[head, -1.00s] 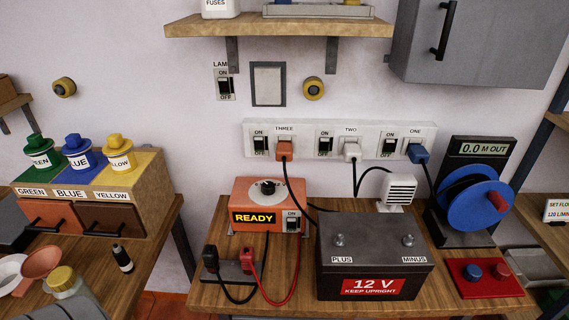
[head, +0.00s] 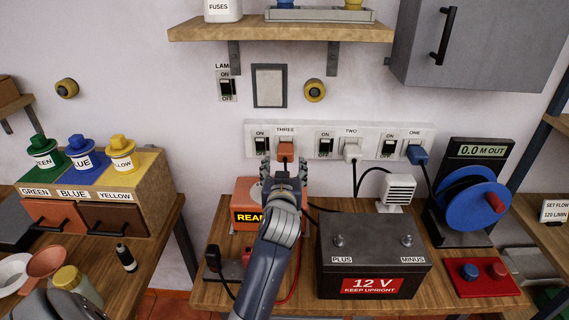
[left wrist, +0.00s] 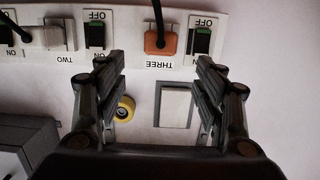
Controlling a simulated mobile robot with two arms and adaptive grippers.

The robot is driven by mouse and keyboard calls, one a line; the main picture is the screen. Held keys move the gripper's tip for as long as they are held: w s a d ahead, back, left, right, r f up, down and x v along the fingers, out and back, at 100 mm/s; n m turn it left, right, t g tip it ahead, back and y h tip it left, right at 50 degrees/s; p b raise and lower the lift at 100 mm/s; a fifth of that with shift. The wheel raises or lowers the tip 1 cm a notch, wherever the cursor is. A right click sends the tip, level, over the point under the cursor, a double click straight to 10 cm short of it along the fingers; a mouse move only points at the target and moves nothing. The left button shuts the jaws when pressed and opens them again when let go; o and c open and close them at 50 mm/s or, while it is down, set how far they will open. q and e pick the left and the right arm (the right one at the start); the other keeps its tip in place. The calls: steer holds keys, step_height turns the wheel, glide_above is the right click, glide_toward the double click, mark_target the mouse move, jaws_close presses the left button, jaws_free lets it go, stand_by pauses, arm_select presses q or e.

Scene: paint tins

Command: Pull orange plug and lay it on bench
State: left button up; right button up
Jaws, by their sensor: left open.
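The orange plug (head: 286,150) sits in the socket marked THREE on the white wall strip (head: 375,130). In the left wrist view the orange plug (left wrist: 160,43) shows upside down, with its black cord running to the top edge. My left gripper (head: 285,168) is in front of and just below the plug in the head view. In the left wrist view my left gripper (left wrist: 160,80) has its fingers wide apart, with nothing between them. The plug appears beyond the fingertips, between their lines. The wooden bench (head: 215,290) is below. My right gripper is not in view.
On the bench are the orange charger box (head: 243,190), partly behind my arm, a 12 V battery (head: 372,262), a small white heater (head: 398,190) and a blue reel (head: 475,205). A white plug (head: 351,150) and a blue plug (head: 416,152) sit in the neighbouring sockets.

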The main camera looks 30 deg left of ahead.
mark_target(285, 154)
arm_select(q)
steer(key=p+x, duration=0.2)
steer(key=x, duration=0.6)
steer(key=shift+w+a+f, duration=0.1)
steer(key=shift+w+a, duration=0.15)
steer(key=shift+w, duration=0.05)
steer(key=shift+x, duration=0.85)
steer(key=shift+f, duration=0.1)
steer(key=c, duration=1.1)
steer(key=shift+o, duration=0.8)
steer(key=c, duration=0.3)
steer(key=shift+d, duration=0.1)
steer(key=shift+s+d+f+p, duration=0.1)
steer(key=shift+s+p, duration=0.1)
steer(key=shift+p, duration=0.1)
